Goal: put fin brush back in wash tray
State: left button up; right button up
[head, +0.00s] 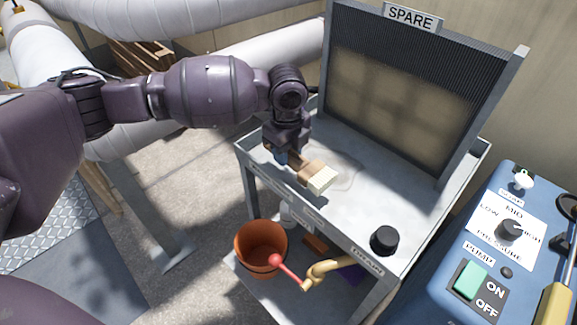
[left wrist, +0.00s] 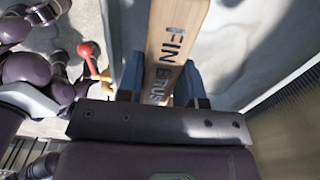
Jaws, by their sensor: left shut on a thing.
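The fin brush (head: 311,173) has a wooden handle and a pale cream bristle block. In the left wrist view its handle (left wrist: 176,38) carries dark letters that begin "FIN BRUS". My left gripper (head: 284,155) is shut on the handle, with a blue finger on each side in the left wrist view (left wrist: 160,86). The brush is over the left part of the grey metal wash tray (head: 411,207), near its front rim. I cannot tell whether it touches the tray floor. The gripper hides part of the handle. My right gripper is not in view.
A finned panel marked SPARE (head: 400,85) stands at the tray's back. A black knob-like drain piece (head: 384,240) is at the front right. An orange bucket (head: 261,248) and a red-tipped yellow valve handle (head: 300,275) are below the front. A blue pump console (head: 520,235) stands right.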

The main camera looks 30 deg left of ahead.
aim_at(287, 175)
pick_arm(q)
notch_tip(287, 175, down, 5)
jog(key=shift+f+b, duration=0.1)
jog(key=shift+b, duration=0.65)
jog(key=shift+f, duration=0.2)
jog(key=shift+r, duration=0.25)
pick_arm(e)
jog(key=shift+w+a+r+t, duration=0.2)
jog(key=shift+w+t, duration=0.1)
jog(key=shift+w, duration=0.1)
pick_arm(q)
jog(key=shift+f, duration=0.15)
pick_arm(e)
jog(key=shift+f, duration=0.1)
pick_arm(q)
jog(key=o, duration=1)
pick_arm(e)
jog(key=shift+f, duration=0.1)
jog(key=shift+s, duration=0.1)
